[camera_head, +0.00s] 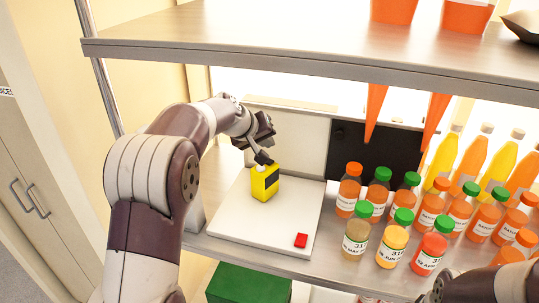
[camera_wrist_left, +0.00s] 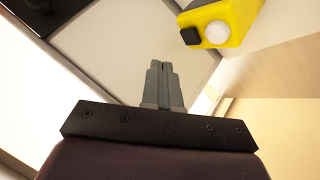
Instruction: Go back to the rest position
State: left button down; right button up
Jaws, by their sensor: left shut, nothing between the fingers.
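My left gripper (camera_head: 263,158) is above the white board (camera_head: 228,222), close to the top of a yellow box-shaped device (camera_head: 262,190) with a dark panel. In the left wrist view the left gripper's fingers (camera_wrist_left: 161,78) are pressed together with nothing between them. The yellow device (camera_wrist_left: 237,17) shows at the top right there, apart from the fingers, with a white round knob and a black part. In the head view I cannot tell whether fingers and device touch. Part of my right arm shows at the bottom right, but its gripper is out of view.
Several labelled juice bottles (camera_head: 355,236) with green and orange caps stand right of the board. An upper shelf (camera_head: 250,50) overhangs the area. A green box (camera_head: 248,285) is below.

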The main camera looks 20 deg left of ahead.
pick_arm(q)
notch_tip(320, 180, up, 3)
jog(key=shift+r+p, duration=0.2)
jog(key=shift+p, duration=0.65)
pick_arm(e)
notch_tip(320, 180, up, 3)
jog(key=shift+f, duration=0.15)
pick_arm(q)
jog(key=s+f+m+g+y, duration=0.15)
jog(key=s+f, duration=0.35)
jog(key=s, duration=0.6)
jog(key=s+f+m+g+y, duration=0.15)
jog(key=s+f, duration=0.35)
jog(key=s, duration=0.5)
jog(key=s+f+m+g, duration=0.25)
jog(key=s+f, duration=0.25)
jog(key=s, duration=0.6)
notch_tip(320, 180, down, 13)
jog(key=s+g+b, duration=0.1)
jog(key=s+b, duration=0.1)
jog(key=b, duration=1)
jog(key=shift+d+f, duration=0.2)
jog(key=shift+d, duration=0.15)
pick_arm(e)
notch_tip(320, 180, down, 12)
pick_arm(q)
jog(key=shift+w+g, duration=0.1)
jog(key=shift+g, duration=0.15)
